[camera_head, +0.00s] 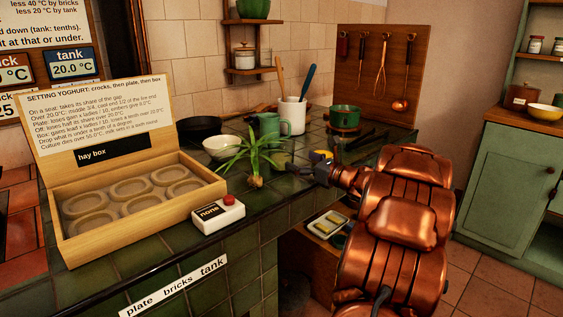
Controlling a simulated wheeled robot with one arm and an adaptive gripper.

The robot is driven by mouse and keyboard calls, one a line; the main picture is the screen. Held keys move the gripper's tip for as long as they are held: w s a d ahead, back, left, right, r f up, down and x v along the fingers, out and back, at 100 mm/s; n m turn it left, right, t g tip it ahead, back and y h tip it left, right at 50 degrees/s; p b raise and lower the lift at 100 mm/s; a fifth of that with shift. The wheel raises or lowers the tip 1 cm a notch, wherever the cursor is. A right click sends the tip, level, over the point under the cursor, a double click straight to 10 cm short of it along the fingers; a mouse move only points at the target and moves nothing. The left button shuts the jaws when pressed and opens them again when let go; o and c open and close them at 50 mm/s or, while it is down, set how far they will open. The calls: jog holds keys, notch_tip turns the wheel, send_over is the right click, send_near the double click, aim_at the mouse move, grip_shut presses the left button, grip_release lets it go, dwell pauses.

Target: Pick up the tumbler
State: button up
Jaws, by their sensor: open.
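I cannot clearly make out a tumbler on the tiled counter (215,198). A small glass-like vessel (266,60) stands on the lower wall shelf beside a lidded white jar (244,57); it is too small to tell whether it is a tumbler. My gripper (306,167) is at the end of the copper arm, low over the counter, just right of a green plant with a bulb (255,181). It is open, and I see nothing held in it. My gripper and the plant hide part of the counter behind them.
Near my gripper are a green mug (268,126), a white bowl (222,148), a white utensil crock (292,115) and a green pot (344,117). The wooden hay box (150,222) and a red-buttoned box (219,214) are at left. A tray (329,225) sits lower.

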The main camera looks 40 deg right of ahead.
aim_at(281, 154)
jog(key=shift+w+a+r, duration=0.1)
jog(key=shift+w+a, duration=0.1)
jog(key=shift+w, duration=0.5)
jog(key=shift+w+a, duration=0.15)
jog(key=shift+w, duration=0.55)
jog(key=shift+w+a, duration=0.2)
jog(key=shift+w, duration=2.05)
jog(key=c, duration=1.4)
